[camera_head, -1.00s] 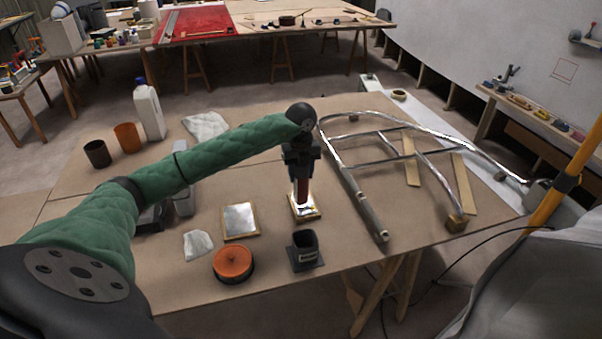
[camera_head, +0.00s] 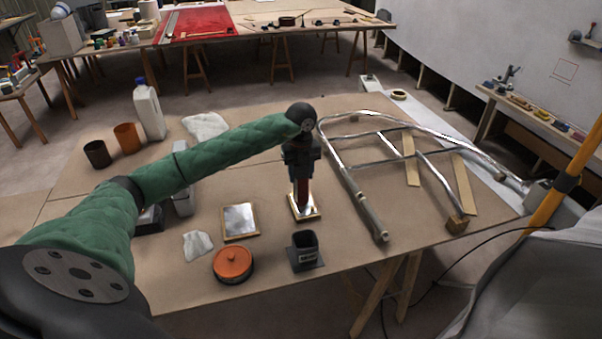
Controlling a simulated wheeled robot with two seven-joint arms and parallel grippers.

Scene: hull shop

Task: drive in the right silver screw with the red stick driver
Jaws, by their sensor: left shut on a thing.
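My left gripper (camera_head: 301,166) points straight down over the table and is shut on the red stick driver (camera_head: 302,187). The driver stands upright below the jaws, and its lower end reaches a small bright plate with a wooden edge (camera_head: 313,212). The screws are too small to make out, and the driver hides part of the plate. I cannot tell whether the tip sits in a screw. A second plate with a shiny top (camera_head: 239,220) lies to the left. My right gripper is not in view.
A dark square holder (camera_head: 306,250) and an orange-topped round tin (camera_head: 233,263) stand in front. A bent metal tube frame (camera_head: 345,186) lies close on the right. A white jug (camera_head: 149,110), an orange cup (camera_head: 128,138) and a dark cup (camera_head: 97,154) stand back left.

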